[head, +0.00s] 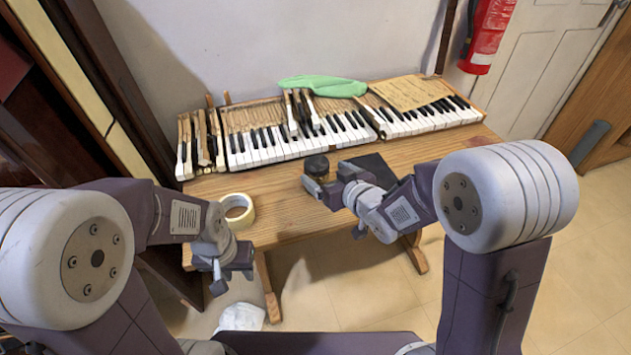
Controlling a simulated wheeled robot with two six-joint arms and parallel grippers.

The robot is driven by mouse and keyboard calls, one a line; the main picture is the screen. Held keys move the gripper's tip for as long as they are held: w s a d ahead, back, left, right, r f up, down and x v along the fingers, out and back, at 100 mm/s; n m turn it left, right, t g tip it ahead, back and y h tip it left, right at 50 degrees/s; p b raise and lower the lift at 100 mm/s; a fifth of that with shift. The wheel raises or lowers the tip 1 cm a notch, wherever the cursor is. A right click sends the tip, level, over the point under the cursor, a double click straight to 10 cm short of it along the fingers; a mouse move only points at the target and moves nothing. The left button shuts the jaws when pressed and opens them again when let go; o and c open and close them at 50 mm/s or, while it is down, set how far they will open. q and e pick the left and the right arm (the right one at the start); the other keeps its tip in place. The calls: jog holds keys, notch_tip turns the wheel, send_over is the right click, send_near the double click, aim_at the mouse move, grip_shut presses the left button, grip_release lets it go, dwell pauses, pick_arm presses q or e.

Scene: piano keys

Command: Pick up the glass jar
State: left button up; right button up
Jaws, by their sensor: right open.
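A tape roll (237,208) lies on the table (285,208) at the left front. A fire extinguisher (487,35) hangs behind.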

aim_at(311, 156)
jog(key=x, duration=0.4)
jog(key=shift+s+a, duration=0.15)
jog(key=shift+w, duration=0.25)
jog(key=b+x, duration=0.1)
jog(key=x, duration=0.4)
jog(key=c, duration=0.3)
grip_shut()
jog(key=shift+r, duration=0.1)
notch_tip(311, 156, up, 5)
jog(key=shift+f+p, duration=0.2)
jog(key=shift+p, duration=0.65)
jog(key=d+r+p, duration=0.4)
jog(key=d+r, duration=0.2)
jog(key=d, duration=0.6)
jog(key=shift+w, duration=0.35)
